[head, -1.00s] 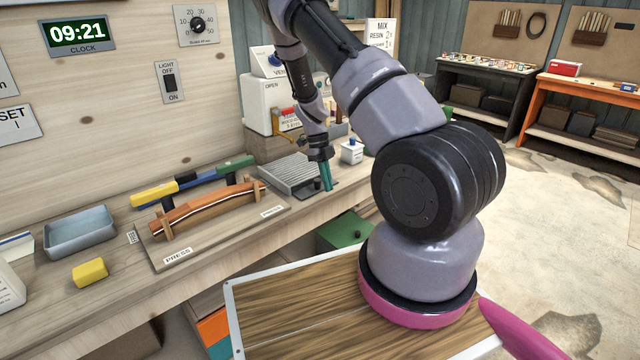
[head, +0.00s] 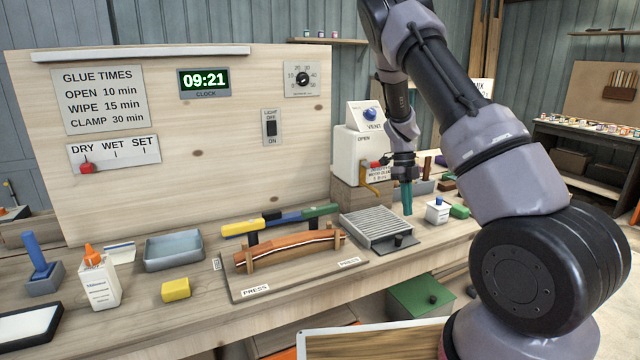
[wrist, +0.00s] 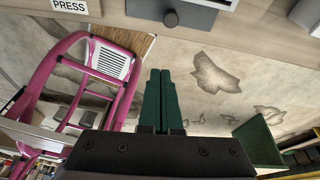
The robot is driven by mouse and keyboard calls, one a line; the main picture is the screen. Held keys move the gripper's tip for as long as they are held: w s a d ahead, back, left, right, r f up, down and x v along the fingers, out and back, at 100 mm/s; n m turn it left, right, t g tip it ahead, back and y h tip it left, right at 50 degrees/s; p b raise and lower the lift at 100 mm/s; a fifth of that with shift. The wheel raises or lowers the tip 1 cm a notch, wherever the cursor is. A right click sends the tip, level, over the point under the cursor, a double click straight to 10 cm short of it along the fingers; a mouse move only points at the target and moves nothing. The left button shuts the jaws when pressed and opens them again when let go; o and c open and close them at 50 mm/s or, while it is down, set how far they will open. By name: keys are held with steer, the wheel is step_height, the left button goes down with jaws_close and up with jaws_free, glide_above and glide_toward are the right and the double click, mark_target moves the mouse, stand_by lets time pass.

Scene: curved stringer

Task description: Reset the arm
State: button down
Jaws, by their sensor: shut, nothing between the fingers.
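My gripper (head: 406,198) hangs pointing down above the front part of the workbench, by the grey ridged tray. Its teal fingers are shut with nothing between them. In the wrist view the dark green fingers (wrist: 159,100) lie together, over the floor beyond the bench edge. My arm reaches from the lower right up over the bench, its elbow high in the head view. The curved wooden stringer (head: 288,249) rests in the wooden press (head: 300,275), apart from my gripper.
Near the gripper are a grey ridged tray (head: 375,228), a white bottle with a blue cap (head: 437,212) and a green block (head: 460,211). A white vent box (head: 352,150) stands behind. A green box (head: 418,298) sits below the bench edge. A yellow sponge (head: 176,290) lies left.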

steer(key=s+a+r+n+t+y, duration=0.2)
steer(key=s+a+r+n, duration=0.3)
steer(key=r, duration=0.6)
steer(key=s+r+n+t+y, duration=0.1)
steer(key=s+r+n+t, duration=0.25)
steer(key=r+n, duration=0.55)
steer(key=s+a+r+n+t, duration=0.1)
steer(key=s+r+n+t, duration=0.1)
steer(key=s+r+n, duration=0.4)
steer(key=s+a+r+n+t, duration=0.2)
steer(key=s+r+n, duration=0.4)
steer(key=s, duration=0.6)
steer(key=shift+a+r+n+t, duration=0.25)
steer(key=shift+n+t, duration=0.2)
steer(key=shift+n, duration=0.15)
